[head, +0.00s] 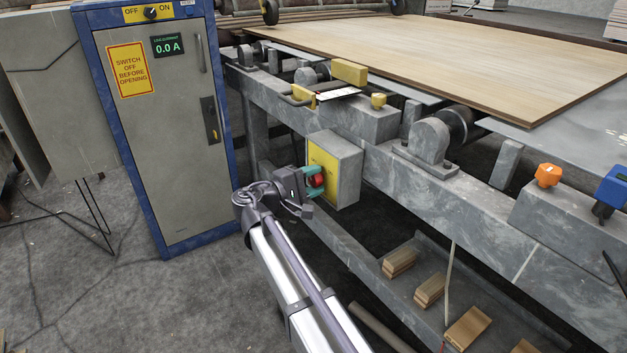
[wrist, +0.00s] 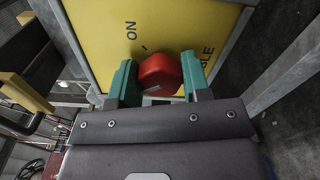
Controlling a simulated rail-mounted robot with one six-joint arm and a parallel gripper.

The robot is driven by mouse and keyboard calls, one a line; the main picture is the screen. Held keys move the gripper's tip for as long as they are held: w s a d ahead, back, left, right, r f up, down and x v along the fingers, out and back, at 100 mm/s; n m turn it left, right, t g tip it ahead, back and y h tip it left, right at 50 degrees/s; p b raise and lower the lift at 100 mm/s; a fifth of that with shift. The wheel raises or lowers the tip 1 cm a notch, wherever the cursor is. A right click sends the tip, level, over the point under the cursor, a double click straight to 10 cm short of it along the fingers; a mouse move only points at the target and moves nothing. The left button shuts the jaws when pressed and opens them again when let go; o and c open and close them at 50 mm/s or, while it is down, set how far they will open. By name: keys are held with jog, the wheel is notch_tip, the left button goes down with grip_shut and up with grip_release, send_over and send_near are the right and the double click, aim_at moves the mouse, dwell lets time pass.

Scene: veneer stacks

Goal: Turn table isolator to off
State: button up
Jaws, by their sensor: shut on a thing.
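The table isolator is a grey box with a yellow front plate (head: 323,165), fixed below the table's side rail in the head view. Its red knob (head: 317,181) sits low on that plate. In the wrist view the red knob (wrist: 160,72) is between the green fingertips of my gripper (wrist: 160,80), which is shut on it. In the head view my gripper (head: 314,182) reaches the knob from the left. The plate reads "ON" (wrist: 131,31) beside a short black line, with "BLE" at the right. A pale mark shows on the knob's near edge. Any "OFF" lettering is hidden.
A blue-framed grey cabinet (head: 165,190) with its own OFF/ON switch (head: 151,13) and a 0.0 A display (head: 167,46) stands left of my arm. A veneer sheet (head: 440,55) lies on the table. Wood blocks (head: 430,290) sit on the lower shelf. Floor at left is open.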

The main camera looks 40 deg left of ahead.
jog(key=shift+n, duration=1)
jog(key=o, duration=0.9)
jog(key=v, duration=1.1)
